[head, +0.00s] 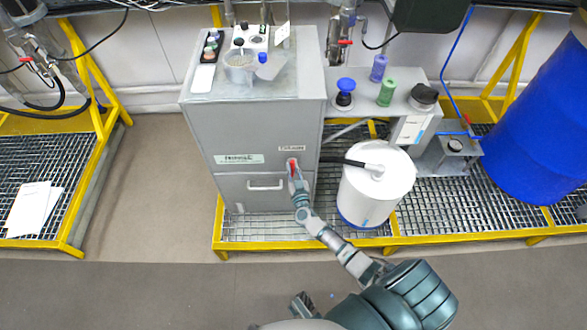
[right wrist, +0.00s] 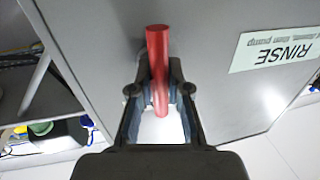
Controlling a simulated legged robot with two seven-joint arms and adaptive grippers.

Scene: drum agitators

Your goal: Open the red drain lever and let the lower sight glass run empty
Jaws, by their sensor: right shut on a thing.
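The red lever (head: 292,163) is on the front of the grey cabinet (head: 250,120), near its right edge, below a small label that I cannot read. My right gripper (head: 294,174) is at the lever. In the right wrist view, the red bar (right wrist: 158,65) sits between the two fingers of this gripper (right wrist: 160,98), which are closed around it. A dark two-pronged part (head: 303,304) at the bottom of the head view looks like my left gripper; its opening is unclear. I cannot make out the lower sight glass in either view.
A white drum (head: 376,190) with a black hose stands right of the cabinet on the yellow-edged grating (head: 450,225). A blue barrel (head: 540,120) stands far right. A RINSE label (right wrist: 275,48) is on the cabinet. The floor (head: 120,290) in front is clear.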

